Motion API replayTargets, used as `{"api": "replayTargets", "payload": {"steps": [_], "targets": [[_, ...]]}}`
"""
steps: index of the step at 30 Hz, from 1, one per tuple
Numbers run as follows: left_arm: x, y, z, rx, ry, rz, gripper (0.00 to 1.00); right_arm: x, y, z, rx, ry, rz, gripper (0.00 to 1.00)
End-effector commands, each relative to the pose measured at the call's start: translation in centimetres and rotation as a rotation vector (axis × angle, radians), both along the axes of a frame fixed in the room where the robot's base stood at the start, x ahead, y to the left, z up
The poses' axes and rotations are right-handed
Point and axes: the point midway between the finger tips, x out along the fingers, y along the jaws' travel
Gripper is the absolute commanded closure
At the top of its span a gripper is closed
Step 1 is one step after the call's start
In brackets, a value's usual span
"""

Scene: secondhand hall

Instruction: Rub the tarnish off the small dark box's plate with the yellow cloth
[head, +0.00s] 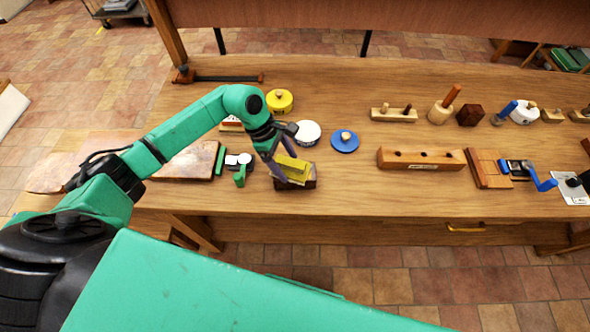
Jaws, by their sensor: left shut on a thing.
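The yellow cloth (293,165) is a folded yellow piece held between the fingers of my left gripper (284,170), which is shut on it. A small dark box (310,184) sits near the table's front edge, directly below the cloth. The cloth and fingers cover most of the box, so its plate and any tarnish are hidden. I cannot tell whether the cloth touches the plate. My right gripper is not in view.
The wooden table (350,205) carries a yellow round tin (279,101), a white round tin (307,133), a blue disc with a knob (345,141) and a wooden block with holes (421,159). Green pieces (239,177) stand left of the box. Bare tabletop lies right of the box.

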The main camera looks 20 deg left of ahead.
Motion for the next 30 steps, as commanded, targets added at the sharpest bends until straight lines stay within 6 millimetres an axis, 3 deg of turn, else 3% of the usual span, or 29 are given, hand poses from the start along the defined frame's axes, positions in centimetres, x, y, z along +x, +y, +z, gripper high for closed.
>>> {"api": "replayTargets", "payload": {"steps": [10, 30], "targets": [[-1.1, 3.2, -0.1, 0.003, 0.002, 0.000, 0.83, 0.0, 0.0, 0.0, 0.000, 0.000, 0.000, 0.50], [-1.1, 3.4, 0.0, 0.003, 0.001, 0.000, 0.83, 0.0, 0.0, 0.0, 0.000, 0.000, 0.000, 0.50]]}}
